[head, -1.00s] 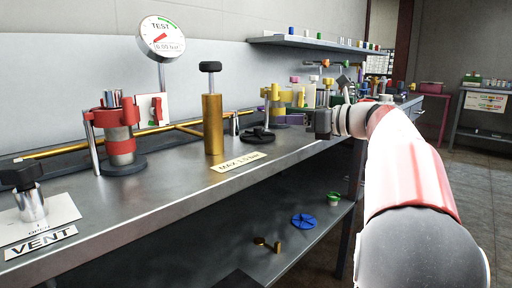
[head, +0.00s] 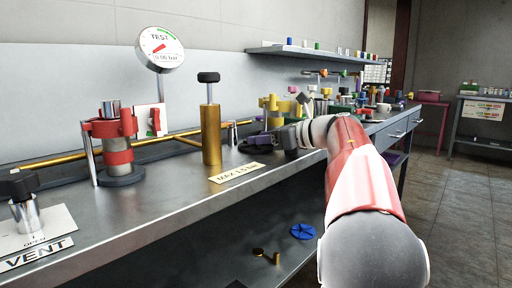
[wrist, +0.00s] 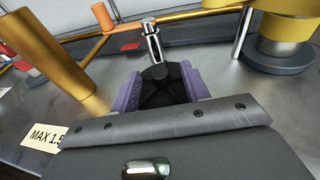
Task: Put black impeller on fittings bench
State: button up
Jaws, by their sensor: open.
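The black impeller (wrist: 163,88) lies on the metal bench (head: 182,180). In the wrist view it sits between the purple fingers of my gripper (wrist: 160,86). The fingers are open, one on each side of it; I cannot tell whether they touch it. In the head view my gripper (head: 252,144) is low over the bench, right of the brass cylinder, and largely hides the impeller. No label in view tells which surface is the fittings bench.
The brass cylinder (head: 211,132) stands left of my gripper, and a yellow clamp fixture (wrist: 283,35) stands behind right. A small metal post (wrist: 153,45) is just beyond the impeller. A blue impeller (head: 303,231) lies on the lower shelf. Open floor (head: 450,200) lies right.

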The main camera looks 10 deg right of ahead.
grip_shut()
